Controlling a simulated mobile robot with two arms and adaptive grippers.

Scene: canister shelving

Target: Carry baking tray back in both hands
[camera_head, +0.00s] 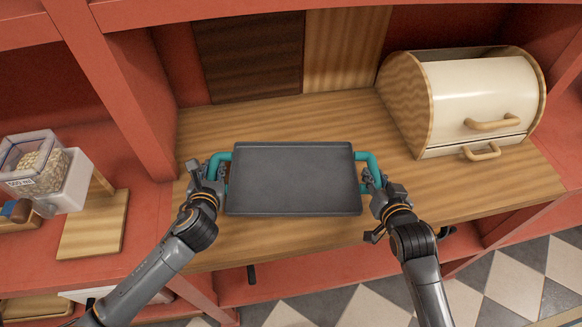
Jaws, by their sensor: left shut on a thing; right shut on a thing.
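The baking tray (293,178) is a dark grey rectangle with a teal handle at each short end. It lies level over the wooden counter in the middle of the view. My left gripper (212,180) is shut on the left teal handle (217,160). My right gripper (372,183) is shut on the right teal handle (368,158). I cannot tell whether the tray touches the counter or hangs just above it.
A cream and wood bread box (470,95) stands on the wooden counter (240,122) at the right. Dark and light boards (250,55) lean at the back. Clear containers (40,165) and a wooden stand (95,225) sit on the red shelf at the left. A red upright (115,90) divides the shelves.

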